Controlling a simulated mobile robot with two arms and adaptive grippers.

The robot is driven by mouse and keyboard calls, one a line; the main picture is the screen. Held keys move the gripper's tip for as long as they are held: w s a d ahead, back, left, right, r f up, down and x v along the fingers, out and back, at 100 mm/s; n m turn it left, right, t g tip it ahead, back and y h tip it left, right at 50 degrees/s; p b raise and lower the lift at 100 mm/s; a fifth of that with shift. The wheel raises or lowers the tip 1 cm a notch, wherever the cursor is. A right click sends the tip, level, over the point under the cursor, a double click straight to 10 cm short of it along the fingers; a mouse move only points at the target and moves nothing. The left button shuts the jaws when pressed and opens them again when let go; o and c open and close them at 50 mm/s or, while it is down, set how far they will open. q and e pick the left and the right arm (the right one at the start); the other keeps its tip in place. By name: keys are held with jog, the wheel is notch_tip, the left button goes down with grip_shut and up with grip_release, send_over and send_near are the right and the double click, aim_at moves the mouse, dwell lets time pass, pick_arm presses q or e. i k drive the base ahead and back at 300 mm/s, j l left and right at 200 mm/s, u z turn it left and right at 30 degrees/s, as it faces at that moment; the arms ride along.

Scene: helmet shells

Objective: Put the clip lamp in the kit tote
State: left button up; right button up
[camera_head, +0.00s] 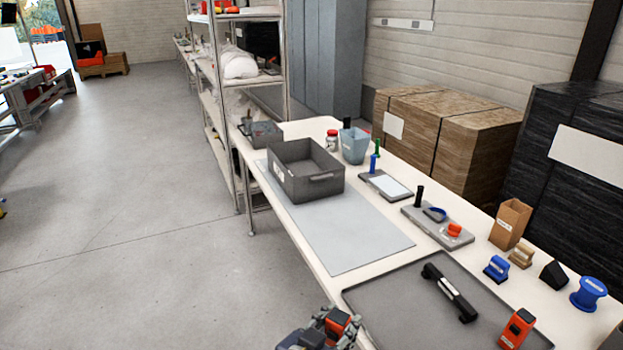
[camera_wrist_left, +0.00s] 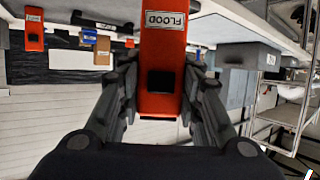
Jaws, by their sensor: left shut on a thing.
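My left gripper (camera_head: 333,328) is at the bottom of the head view, in front of the table's near edge. It is shut on an orange clip lamp (camera_head: 338,321). In the left wrist view the lamp (camera_wrist_left: 163,60) stands between the two fingers, with a label reading FLOOD and a dark patch on its face. The kit tote (camera_head: 322,186) is a grey open box on the table, farther back than the gripper and apart from it. Its inside looks empty from here. My right gripper is not seen.
A similar orange lamp (camera_head: 517,328) and a black bar-shaped lamp (camera_head: 450,292) lie on the dark tray (camera_head: 395,310). A grey mat (camera_head: 358,238) lies under and before the tote, mostly bare. A blue cup (camera_head: 355,146) and a jar (camera_head: 332,141) stand behind the tote. Shelving (camera_head: 235,120) stands behind left.

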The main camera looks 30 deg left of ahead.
aim_at(301, 173)
jog(key=i+j+z, duration=0.2)
jog(key=j, duration=0.55)
jog(key=i+j+z, duration=0.25)
jog(key=j, duration=0.55)
jog(key=j+z, duration=0.2)
jog(key=j, duration=0.55)
